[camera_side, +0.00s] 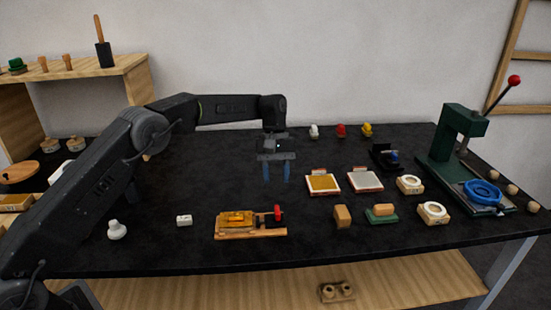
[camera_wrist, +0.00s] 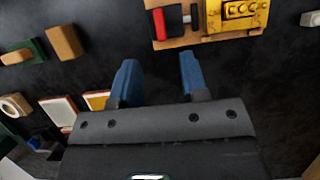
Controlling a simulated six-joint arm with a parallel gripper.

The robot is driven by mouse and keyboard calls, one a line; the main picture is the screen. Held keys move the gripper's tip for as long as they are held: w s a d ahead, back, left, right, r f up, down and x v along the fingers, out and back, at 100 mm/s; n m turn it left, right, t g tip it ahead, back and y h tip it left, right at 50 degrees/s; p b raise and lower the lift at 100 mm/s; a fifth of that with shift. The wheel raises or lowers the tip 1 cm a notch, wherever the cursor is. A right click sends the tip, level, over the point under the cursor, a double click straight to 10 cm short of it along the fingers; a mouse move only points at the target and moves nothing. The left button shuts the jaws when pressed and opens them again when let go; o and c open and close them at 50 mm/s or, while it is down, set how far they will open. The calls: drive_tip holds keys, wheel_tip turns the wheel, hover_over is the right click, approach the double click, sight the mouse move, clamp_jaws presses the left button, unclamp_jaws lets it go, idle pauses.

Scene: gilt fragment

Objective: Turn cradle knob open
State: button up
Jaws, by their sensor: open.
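The cradle (camera_side: 250,232) is a wooden base near the front middle of the table, with a gold fragment (camera_side: 236,218) lying in it. Its red knob (camera_side: 278,213) is at the right end in the side view. In the wrist view the knob (camera_wrist: 159,24) is at the top, left of the gold fragment (camera_wrist: 238,14), with a metal screw beside it. My gripper (camera_side: 275,172) hangs above the table behind the cradle, fingers pointing down. Its blue fingers (camera_wrist: 158,80) are apart with nothing between them. They are clear of the knob.
Right of the cradle are a wooden block (camera_side: 342,216), a green-based block (camera_side: 381,214) and two framed trays (camera_side: 322,184) (camera_side: 365,181). A green press (camera_side: 463,150) stands at the right. A small white block (camera_side: 184,220) lies left. Table between gripper and cradle is clear.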

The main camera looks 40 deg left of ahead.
drive_tip(key=v, duration=0.5)
idle(0.3)
drive_tip(key=s+r+m+t+y, duration=0.2)
drive_tip(key=s+r+m+t, duration=0.2)
drive_tip(key=s+r, duration=1.1)
drive_tip(key=s+f+m+t, duration=0.2)
drive_tip(key=s+f, duration=0.1)
drive_tip(key=s, duration=0.7)
drive_tip(key=s+f+m+t+y, duration=0.1)
drive_tip(key=s+f, duration=0.3)
drive_tip(key=s, duration=0.7)
drive_tip(key=shift+s+f+m+t, duration=0.3)
drive_tip(key=shift+m+t, duration=0.6)
